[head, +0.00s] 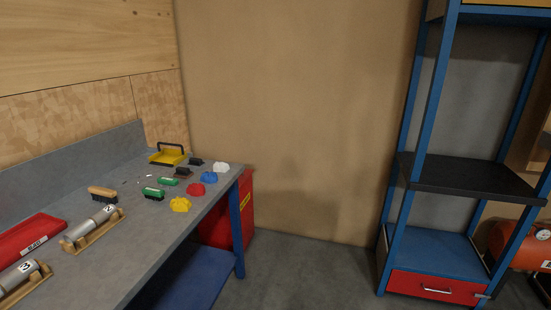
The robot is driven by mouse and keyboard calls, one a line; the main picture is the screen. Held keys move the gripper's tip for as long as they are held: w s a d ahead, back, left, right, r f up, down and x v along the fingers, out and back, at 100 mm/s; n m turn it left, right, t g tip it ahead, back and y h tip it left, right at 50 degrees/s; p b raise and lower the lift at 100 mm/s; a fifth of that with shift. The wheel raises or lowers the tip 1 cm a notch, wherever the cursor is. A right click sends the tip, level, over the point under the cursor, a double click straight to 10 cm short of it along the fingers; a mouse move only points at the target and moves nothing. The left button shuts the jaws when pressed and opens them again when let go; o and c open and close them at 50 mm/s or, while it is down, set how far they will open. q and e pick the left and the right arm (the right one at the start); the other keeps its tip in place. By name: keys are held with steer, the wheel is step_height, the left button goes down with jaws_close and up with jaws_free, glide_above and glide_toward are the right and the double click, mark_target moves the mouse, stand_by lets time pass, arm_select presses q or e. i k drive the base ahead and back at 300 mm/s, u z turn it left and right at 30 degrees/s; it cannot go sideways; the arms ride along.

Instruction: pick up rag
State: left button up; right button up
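Several crumpled cloths that look like rags lie in a row near the right edge of the grey workbench (150,237). A yellow rag (180,204) is nearest, then a red rag (196,190), a blue rag (209,177) and a white rag (221,167) at the far corner. They lie apart from each other, beside the brushes. Neither of my grippers shows in the head view.
Brushes with green (153,193), black and wooden (102,193) tops, a yellow tray (167,154), numbered cylinders on wooden stands (92,227) and a red tray (28,240) share the bench. A blue shelf rack (437,255) stands right. The floor between is clear.

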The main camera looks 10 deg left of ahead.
mark_target(223, 167)
steer(key=z, duration=0.2)
steer(key=i, duration=1.1)
steer(key=u, duration=0.15)
